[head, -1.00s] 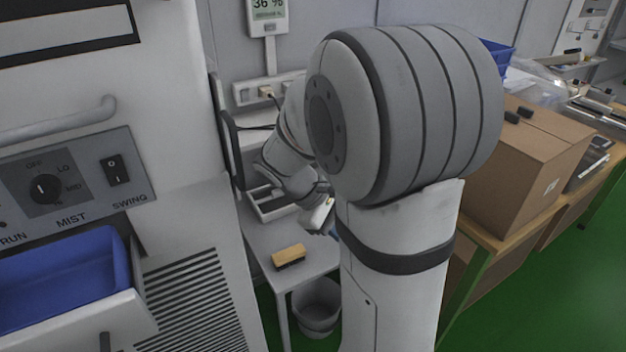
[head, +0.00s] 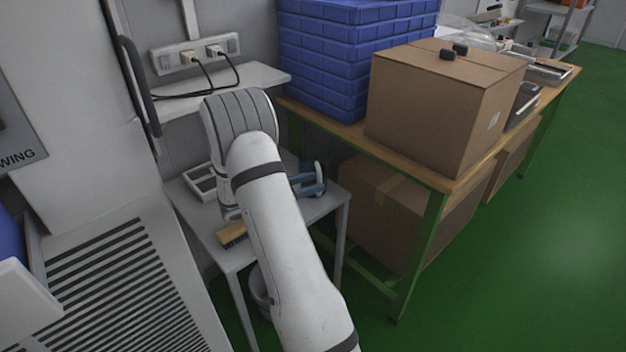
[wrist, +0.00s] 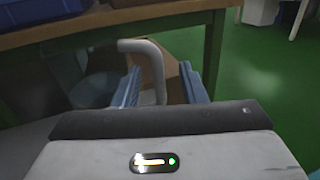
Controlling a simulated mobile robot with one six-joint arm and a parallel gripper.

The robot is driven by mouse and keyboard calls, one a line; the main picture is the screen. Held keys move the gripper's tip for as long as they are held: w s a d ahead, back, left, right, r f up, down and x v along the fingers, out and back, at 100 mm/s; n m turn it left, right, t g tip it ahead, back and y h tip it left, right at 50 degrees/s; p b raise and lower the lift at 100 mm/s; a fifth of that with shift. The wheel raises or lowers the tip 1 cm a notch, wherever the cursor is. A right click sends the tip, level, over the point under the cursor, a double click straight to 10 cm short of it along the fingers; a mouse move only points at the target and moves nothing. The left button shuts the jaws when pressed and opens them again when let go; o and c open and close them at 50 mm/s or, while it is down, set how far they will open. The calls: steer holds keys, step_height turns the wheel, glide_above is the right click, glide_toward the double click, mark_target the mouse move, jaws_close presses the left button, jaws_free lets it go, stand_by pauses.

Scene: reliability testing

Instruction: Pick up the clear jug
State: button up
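The clear jug (wrist: 92,88) shows in the wrist view as a see-through, dim shape left of my fingers. Its pale grey curved handle (wrist: 150,58) runs down between my two blue fingertips. My gripper (wrist: 165,86) is open, with a gap visible on both sides of the handle. In the head view my gripper (head: 307,181) is over the right end of the small grey table (head: 322,207), with a grey upright piece beside the blue fingers. The jug's body is hidden behind my arm there.
A brush (head: 233,234) and a white divided tray (head: 201,182) are on the small table. A wooden bench (head: 445,178) with a cardboard box (head: 440,105) and blue crates (head: 330,55) stands close on the right. A bin (head: 259,290) is underneath. Green floor at right is free.

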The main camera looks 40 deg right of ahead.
steer(key=x, duration=0.2)
steer(key=b+x, duration=0.1)
steer(key=x, duration=0.2)
steer(key=shift+w+f, duration=0.15)
steer(key=shift+f, duration=0.1)
steer(key=shift+c, duration=0.6)
jaws_close()
